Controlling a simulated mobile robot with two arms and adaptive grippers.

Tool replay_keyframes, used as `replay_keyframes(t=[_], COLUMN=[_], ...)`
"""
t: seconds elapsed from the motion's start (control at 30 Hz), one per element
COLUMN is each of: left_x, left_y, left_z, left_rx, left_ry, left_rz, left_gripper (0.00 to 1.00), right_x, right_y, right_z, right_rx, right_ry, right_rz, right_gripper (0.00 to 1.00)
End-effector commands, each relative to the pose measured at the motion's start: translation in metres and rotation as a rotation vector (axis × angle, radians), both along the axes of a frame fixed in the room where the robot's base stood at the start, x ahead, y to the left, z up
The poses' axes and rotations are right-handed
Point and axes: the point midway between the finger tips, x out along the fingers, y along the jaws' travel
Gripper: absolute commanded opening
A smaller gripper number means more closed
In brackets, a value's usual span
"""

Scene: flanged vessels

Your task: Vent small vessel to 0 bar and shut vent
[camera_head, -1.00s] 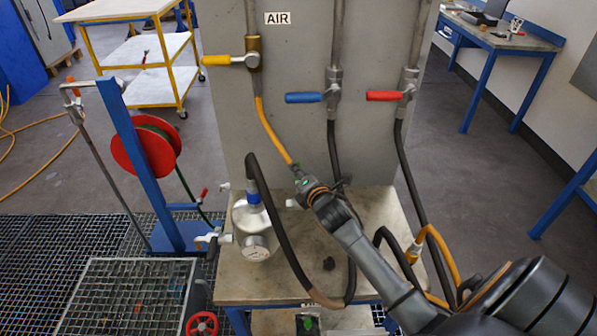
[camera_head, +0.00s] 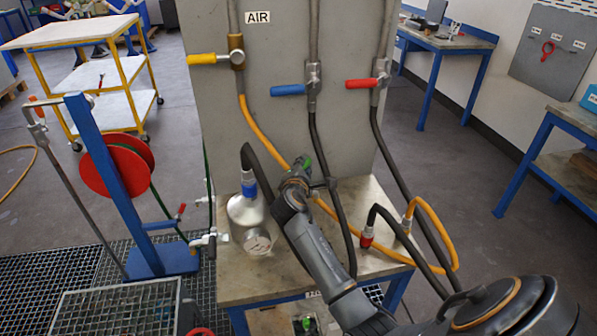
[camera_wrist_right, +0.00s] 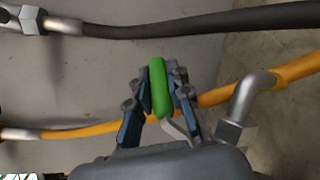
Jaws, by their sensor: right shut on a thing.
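The small vessel (camera_head: 247,208) is silver and stands upright on the bench, with a round gauge (camera_head: 257,241) on its front; the reading is too small to tell. A dark hose with a blue fitting (camera_head: 249,189) joins its top. My right gripper (camera_head: 300,170) is to the right of the vessel's top, in front of the panel. It is shut on a green handle (camera_wrist_right: 159,88), with a finger on each side; the handle's green end (camera_head: 307,163) shows in the head view. What the handle is fixed to is mostly hidden. My left gripper is not in view.
Yellow (camera_head: 208,59), blue (camera_head: 288,90) and red (camera_head: 361,84) valve levers stick out left on the panel (camera_head: 285,30). An orange hose and dark hoses hang around my right arm. A red fitting (camera_head: 366,238) stands on the bench (camera_head: 350,205). A red reel (camera_head: 112,165) stands left.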

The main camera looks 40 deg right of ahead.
Motion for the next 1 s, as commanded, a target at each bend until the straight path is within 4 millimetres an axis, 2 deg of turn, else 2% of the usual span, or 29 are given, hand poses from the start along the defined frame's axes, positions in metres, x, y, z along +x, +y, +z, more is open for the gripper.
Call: replay_keyframes(t=[0.13, 0.5, 1.0], left_x=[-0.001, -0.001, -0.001], left_y=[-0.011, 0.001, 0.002], left_z=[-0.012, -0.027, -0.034], left_rx=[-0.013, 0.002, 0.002], left_ry=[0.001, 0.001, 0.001], left_rz=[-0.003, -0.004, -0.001], left_gripper=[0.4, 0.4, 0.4], right_x=[-0.008, -0.029, -0.041], right_y=[-0.003, -0.006, -0.006], right_z=[-0.003, -0.001, 0.0], right_rx=[0.002, 0.001, -0.001], right_ry=[-0.001, 0.0, 0.001], right_rz=[-0.139, -0.439, -0.608], right_gripper=[0.0, 0.0, 0.0])
